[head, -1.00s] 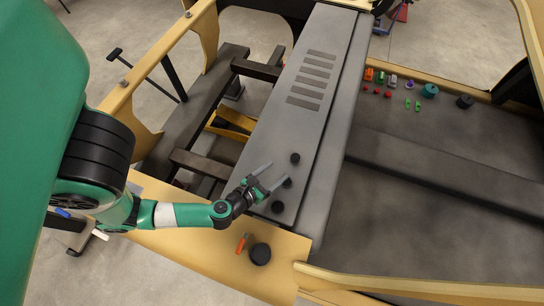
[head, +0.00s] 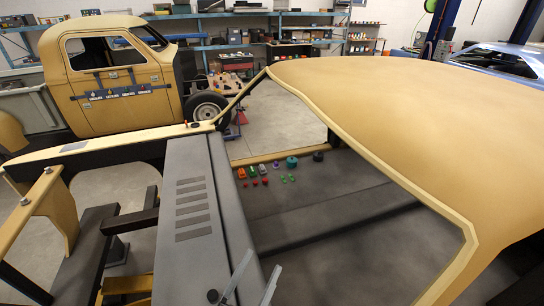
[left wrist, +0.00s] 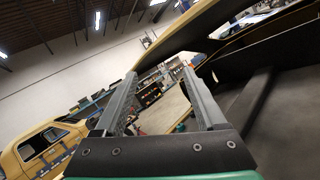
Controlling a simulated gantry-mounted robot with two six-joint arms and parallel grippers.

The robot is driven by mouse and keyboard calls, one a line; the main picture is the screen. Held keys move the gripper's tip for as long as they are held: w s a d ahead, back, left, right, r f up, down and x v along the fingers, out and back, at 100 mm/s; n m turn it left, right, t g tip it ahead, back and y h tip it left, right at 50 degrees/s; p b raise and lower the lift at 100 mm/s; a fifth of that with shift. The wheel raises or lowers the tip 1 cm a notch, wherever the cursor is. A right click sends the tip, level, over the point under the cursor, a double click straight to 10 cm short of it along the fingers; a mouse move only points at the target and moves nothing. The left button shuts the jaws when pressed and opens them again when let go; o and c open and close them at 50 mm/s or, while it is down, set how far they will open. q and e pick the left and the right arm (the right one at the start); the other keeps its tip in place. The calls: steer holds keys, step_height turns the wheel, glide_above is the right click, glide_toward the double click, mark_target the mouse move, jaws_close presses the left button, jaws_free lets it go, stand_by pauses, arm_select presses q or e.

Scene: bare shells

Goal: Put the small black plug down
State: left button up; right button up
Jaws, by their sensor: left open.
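A small black plug (head: 212,296) sits on the grey panel (head: 195,255) at the bottom edge of the head view. My left gripper (head: 262,262) shows only by its two grey fingers at the bottom edge, to the right of that plug. In the left wrist view my left gripper (left wrist: 162,78) has its fingers spread wide, with nothing between them. No plug shows in the left wrist view. The other black plugs on the panel are out of view below. My right gripper is not in view.
Small coloured parts, a teal cylinder (head: 292,162) and a black cylinder (head: 318,156) stand at the far end of the dark grey bed (head: 330,185). A tan body shell (head: 400,90) covers the right. A tan truck cab (head: 110,75) stands behind left.

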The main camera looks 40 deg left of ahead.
arm_select(q)
steer(key=d+r+m+t+h, duration=0.25)
steer(key=r+m+h, duration=0.25)
steer(key=r+m, duration=0.6)
steer(key=w+d+r+m+t+h, duration=0.1)
steer(key=d+r+m+h, duration=0.4)
steer(key=r+m, duration=0.55)
steer(key=d+r+m+t+h, duration=0.1)
steer(key=d+r+m+h, duration=0.2)
steer(key=r+m+h, duration=0.6)
steer(key=s+a+r+m+t+y, duration=0.1)
steer(key=a+r+m+t+y, duration=0.1)
steer(key=a+r+y, duration=0.4)
step_height(320, 180, up, 5)
steer(key=m+y, duration=0.1)
steer(key=y, duration=0.5)
steer(key=shift+s, duration=0.3)
